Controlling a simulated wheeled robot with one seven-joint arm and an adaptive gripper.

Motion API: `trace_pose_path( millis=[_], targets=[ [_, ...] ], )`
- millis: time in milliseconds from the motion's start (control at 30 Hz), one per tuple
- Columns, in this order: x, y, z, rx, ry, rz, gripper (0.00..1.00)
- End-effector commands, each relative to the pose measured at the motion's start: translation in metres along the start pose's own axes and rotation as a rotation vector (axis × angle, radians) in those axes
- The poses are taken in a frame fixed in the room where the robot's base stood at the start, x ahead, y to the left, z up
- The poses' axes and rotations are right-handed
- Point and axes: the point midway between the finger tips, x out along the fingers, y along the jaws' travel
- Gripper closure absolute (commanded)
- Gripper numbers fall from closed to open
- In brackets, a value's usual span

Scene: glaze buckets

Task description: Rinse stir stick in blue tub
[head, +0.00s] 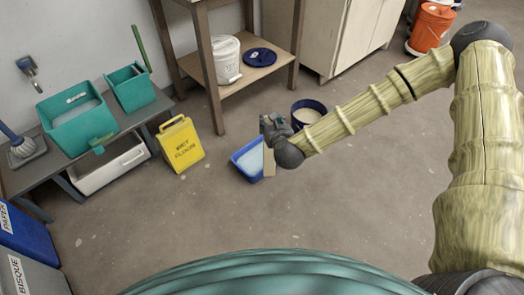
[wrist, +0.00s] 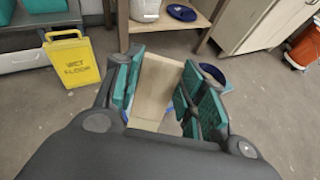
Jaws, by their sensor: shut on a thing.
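The stir stick (head: 269,160) is a flat pale wooden paddle, hanging down from my gripper (head: 273,125). In the wrist view my gripper (wrist: 160,95) is shut on the stick (wrist: 155,85), which stands between the green finger pads. The blue tub (head: 243,162) is on the floor with pale liquid in it, just below and left of the gripper. The stick's lower end overlaps the tub's right side in the head view; I cannot tell whether it touches the liquid. In the wrist view the tub is mostly hidden behind the gripper and stick.
A dark blue bucket (head: 309,112) with pale contents stands just behind the gripper. A yellow wet-floor sign (head: 180,146) stands left of the tub. A wooden shelf (head: 262,75) holds a white bucket (head: 227,62) and a blue lid (head: 260,57). The floor in front is clear.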

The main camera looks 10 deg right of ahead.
Motion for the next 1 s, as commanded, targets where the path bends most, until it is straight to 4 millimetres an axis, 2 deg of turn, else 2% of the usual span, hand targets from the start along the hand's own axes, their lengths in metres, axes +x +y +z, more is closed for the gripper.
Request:
trace_pose_path(
  millis=[167, 1000],
  targets=[
    [0.011, -0.001, -0.010, -0.003, -0.016, -0.006, 0.93],
    [0.128, -0.016, -0.076, -0.038, -0.268, -0.087, 0.93]
  ],
)
